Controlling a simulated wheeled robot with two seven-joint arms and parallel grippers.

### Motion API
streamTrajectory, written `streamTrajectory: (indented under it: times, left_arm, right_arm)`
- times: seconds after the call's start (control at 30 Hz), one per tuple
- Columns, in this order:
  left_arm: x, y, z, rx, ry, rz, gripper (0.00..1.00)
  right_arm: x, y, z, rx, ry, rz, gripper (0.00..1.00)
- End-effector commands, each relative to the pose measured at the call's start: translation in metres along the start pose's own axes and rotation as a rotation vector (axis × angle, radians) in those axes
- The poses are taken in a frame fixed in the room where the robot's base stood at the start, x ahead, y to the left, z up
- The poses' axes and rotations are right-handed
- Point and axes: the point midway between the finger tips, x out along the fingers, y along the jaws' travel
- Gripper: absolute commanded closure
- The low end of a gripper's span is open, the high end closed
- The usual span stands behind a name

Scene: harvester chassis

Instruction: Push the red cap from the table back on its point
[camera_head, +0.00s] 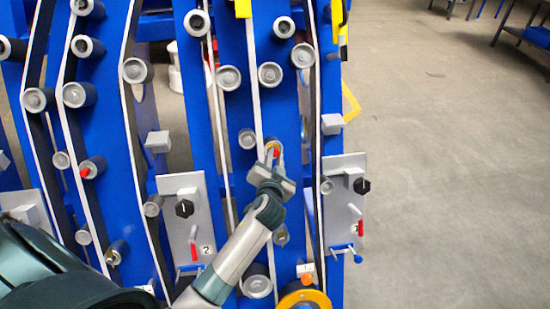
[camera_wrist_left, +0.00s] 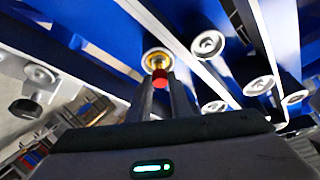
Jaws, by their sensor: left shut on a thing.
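The red cap (camera_head: 276,152) is small and sits at the fingertips of my left gripper (camera_head: 273,150), in front of the blue chassis right of centre in the head view. In the left wrist view the red cap (camera_wrist_left: 160,79) is between the two dark fingers, which are shut on it. Directly behind it is a round point with a yellow-gold ring (camera_wrist_left: 157,60). The cap overlaps this ring in the view; I cannot tell whether it is seated or just in front. My right gripper is not in view.
Blue chassis beams (camera_head: 110,130) with several grey rollers surround the gripper. Another red piece (camera_head: 84,172) sits by a roller at left. Grey plates with black knobs (camera_head: 184,208) flank my arm. An orange ring (camera_head: 303,299) is at bottom. Open floor (camera_head: 450,150) lies at right.

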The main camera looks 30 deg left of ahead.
Motion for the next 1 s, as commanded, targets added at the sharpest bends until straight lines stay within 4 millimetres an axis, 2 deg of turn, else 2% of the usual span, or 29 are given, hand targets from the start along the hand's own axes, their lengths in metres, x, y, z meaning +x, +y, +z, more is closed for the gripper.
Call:
streamTrajectory:
  times: [0.53,1.0]
  left_arm:
    - [0.018,0.001,0.008,0.000,0.000,0.000,1.00]
    - [0.005,0.000,0.002,0.001,0.000,0.000,1.00]
  right_arm:
    - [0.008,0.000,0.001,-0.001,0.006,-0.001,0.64]
    - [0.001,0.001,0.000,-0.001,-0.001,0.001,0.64]
